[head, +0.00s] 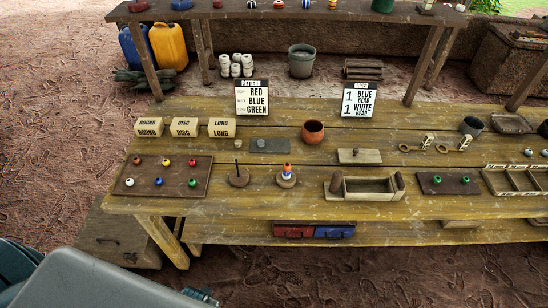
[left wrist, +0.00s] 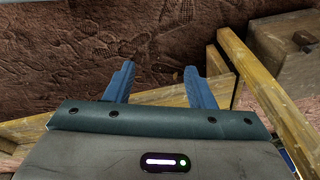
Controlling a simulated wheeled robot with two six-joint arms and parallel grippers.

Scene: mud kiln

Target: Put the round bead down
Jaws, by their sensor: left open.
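Several small beads in red, orange, blue, green and white sit on the brown board (head: 147,180) at the table's left; which is the round bead, I cannot tell. A small stack of coloured beads (head: 287,171) stands on a round base, right of an empty-looking peg on a base (head: 239,176). Two green beads lie on the dark board (head: 446,185) at right. My left gripper (left wrist: 160,82) is open, with nothing between its fingers, over reddish ground in the left wrist view. My right gripper is not in view.
Labelled blocks marked ROUND, DISC and LONG (head: 185,127) stand at the table's back left. A pattern sign (head: 252,97) reads red, blue, green. A clay pot (head: 313,132) and a wooden box (head: 365,189) stand mid-table. A wooden crate (head: 120,236) stands below the left end.

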